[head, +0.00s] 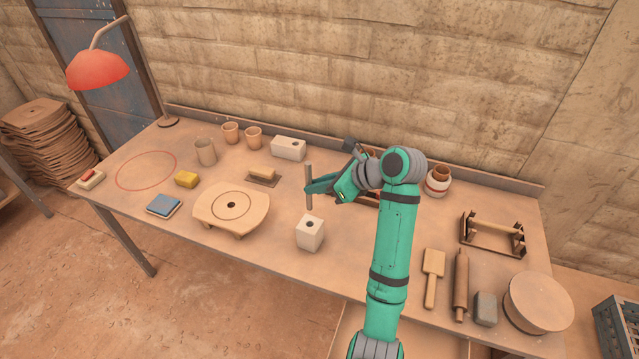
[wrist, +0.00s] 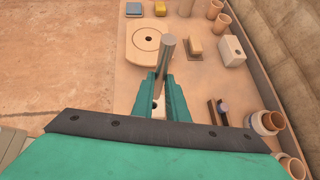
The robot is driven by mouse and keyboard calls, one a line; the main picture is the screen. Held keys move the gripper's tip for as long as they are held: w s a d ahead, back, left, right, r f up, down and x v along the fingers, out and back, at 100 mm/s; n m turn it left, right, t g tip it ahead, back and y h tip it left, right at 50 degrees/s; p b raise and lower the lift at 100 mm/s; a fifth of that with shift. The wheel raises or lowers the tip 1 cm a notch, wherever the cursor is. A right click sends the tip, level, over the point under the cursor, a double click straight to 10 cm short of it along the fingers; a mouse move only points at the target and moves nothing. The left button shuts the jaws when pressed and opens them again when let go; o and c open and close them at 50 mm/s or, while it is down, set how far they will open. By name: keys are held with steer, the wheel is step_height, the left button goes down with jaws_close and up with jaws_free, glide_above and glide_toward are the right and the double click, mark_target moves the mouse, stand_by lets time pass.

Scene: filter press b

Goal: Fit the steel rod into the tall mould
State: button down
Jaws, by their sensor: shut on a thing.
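The steel rod (head: 309,176) is a thin grey cylinder, held upright above the table. My gripper (head: 309,188) is shut on it, coming from the right. The rod (wrist: 166,58) also shows between the fingers in the wrist view. The tall mould (head: 310,238) is a pale block with a dark round hole in its top. It stands on the table nearer the front, below the rod in the head view; the rod is apart from it. In the wrist view the fingers and rod hide most of the mould.
A round wooden board (head: 213,207) with a central hole stands left of the mould. A longer pale block (head: 288,147) with a hole lies at the back. Cups (head: 205,151) stand back left. A paddle (head: 432,275) and rolling pin (head: 461,280) lie right. Table around the mould is clear.

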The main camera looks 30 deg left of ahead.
steer(key=shift+f, duration=2.85)
steer(key=shift+s+f, duration=0.1)
steer(key=shift+f, duration=3.4)
steer(key=c, duration=1.7)
jaws_free()
steer(key=shift+o, duration=0.2)
